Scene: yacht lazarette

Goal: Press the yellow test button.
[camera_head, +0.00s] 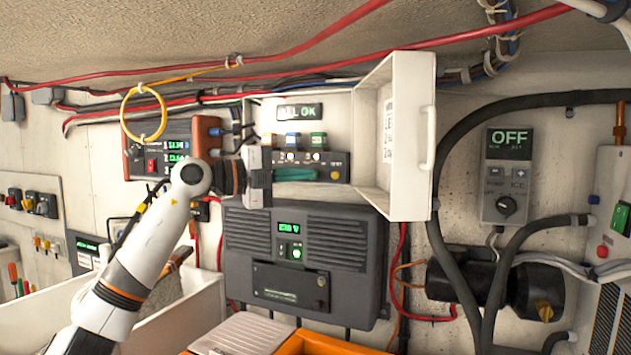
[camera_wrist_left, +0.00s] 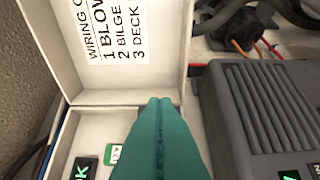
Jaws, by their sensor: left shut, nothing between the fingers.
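An open white wiring box (camera_head: 408,150) hangs on the wall, its lid swung out to the right. Inside is a dark control panel (camera_head: 340,160) with small coloured buttons and a screen reading OK. A small yellow spot at the panel's lower right may be the yellow test button (camera_head: 335,175); it is too small to be sure. My left gripper (camera_head: 314,174) is shut and empty, its teal fingers pointing right in front of the panel's lower part. Whether they touch it I cannot tell. In the left wrist view the shut fingers (camera_wrist_left: 160,101) cover part of the box, and no yellow button shows.
A grey ribbed charger unit (camera_head: 345,245) sits just below the box. The lid (camera_wrist_left: 125,40) with its wiring label stands close to the fingers. A yellow cable loop (camera_head: 143,88) hangs at the upper left. A grey OFF controller (camera_head: 508,175) is at the right.

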